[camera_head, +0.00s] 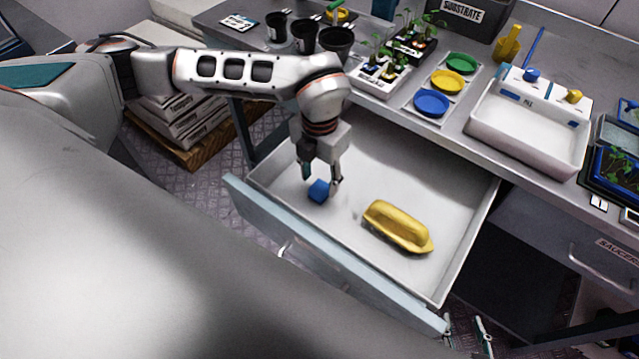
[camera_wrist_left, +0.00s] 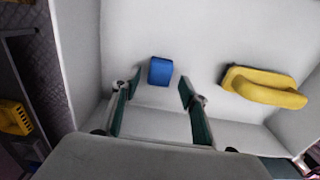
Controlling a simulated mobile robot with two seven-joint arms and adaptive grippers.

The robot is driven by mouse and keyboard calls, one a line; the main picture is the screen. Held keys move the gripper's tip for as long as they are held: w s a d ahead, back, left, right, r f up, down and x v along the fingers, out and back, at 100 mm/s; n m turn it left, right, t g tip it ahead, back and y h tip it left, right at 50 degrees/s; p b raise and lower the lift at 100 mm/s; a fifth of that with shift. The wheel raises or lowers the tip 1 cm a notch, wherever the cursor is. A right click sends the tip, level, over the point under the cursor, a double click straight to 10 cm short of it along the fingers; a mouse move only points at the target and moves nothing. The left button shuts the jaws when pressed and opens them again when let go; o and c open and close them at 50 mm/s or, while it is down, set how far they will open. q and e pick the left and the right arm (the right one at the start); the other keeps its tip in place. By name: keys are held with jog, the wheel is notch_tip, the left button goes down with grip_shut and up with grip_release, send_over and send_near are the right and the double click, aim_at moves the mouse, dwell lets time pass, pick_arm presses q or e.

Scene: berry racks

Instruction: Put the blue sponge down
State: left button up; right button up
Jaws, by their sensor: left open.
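The blue sponge (camera_head: 319,191) lies in the open drawer (camera_head: 290,172), towards its left side. It also shows in the left wrist view (camera_wrist_left: 160,71), on the white drawer floor. My left gripper (camera_head: 321,180) points down into the drawer at the sponge. Its two fingers stand apart on either side of the sponge in the left wrist view (camera_wrist_left: 159,88), with gaps between them and it. The gripper is open. Fingertips of my right gripper (camera_head: 464,326) show at the bottom edge of the head view, apart, outside the drawer.
The drawer front (camera_head: 320,258) stands out from the bench. On the bench are coloured dishes (camera_head: 432,103), a white basin (camera_head: 530,130), seedlings and black pots (camera_head: 336,42).

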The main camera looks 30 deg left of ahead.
aim_at(320, 187)
pick_arm(q)
notch_tip(320, 187, up, 8)
jog(key=shift+r+p, duration=0.2)
jog(key=shift+p, duration=0.1)
dwell(0.5)
